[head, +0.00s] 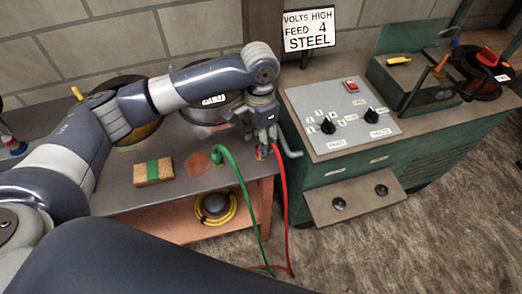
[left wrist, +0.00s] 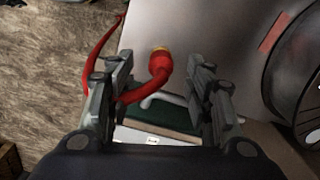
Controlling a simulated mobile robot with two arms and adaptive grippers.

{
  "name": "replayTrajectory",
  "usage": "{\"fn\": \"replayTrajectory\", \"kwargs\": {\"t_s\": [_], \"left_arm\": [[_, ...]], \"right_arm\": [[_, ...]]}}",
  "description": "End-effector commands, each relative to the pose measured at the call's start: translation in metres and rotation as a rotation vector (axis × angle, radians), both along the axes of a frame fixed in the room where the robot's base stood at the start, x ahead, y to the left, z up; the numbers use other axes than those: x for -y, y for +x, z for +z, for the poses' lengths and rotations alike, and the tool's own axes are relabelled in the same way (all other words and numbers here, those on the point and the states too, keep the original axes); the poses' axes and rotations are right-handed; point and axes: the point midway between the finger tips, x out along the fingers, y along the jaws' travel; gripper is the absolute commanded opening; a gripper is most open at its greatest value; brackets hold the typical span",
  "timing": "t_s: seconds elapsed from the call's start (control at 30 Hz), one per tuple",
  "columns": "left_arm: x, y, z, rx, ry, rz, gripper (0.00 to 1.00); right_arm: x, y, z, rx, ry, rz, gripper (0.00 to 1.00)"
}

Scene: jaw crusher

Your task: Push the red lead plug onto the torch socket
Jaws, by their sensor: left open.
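The red lead plug (left wrist: 159,69) shows in the left wrist view, with a brass tip and its red lead curving off to the left. It lies between the two spread fingers of my left gripper (left wrist: 161,85), with a gap to each finger. In the head view my left gripper (head: 264,139) points down at the right end of the grey bench, over the plug. The plug is mostly hidden there; its red lead (head: 281,200) hangs over the bench edge to the floor. I cannot make out the torch socket for certain. My right gripper is not in view.
A green cabinet (head: 410,155) with a knob panel (head: 342,112) stands right. A coil (head: 215,207) sits on the lower shelf.

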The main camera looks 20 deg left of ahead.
Motion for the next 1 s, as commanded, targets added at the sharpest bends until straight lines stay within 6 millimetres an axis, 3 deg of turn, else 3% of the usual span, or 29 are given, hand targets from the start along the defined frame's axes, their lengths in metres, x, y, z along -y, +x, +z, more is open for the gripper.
{"fn": "replayTrajectory", "kwargs": {"t_s": [0.37,0.77,0.93,0.97,1.0], "left_arm": [[0.001,0.004,-0.048,-0.002,0.003,0.000,0.48],[0.002,0.004,-0.051,0.000,0.001,-0.001,0.48],[0.002,0.004,-0.051,0.000,0.001,-0.001,0.09],[0.002,0.004,-0.051,0.000,0.001,-0.001,0.03],[0.002,0.004,-0.051,0.000,0.001,-0.001,0.03]], "right_arm": [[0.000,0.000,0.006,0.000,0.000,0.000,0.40],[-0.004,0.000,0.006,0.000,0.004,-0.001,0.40],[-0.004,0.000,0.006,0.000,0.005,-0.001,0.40],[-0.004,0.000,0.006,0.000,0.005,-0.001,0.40],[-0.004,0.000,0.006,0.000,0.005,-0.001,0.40]]}}
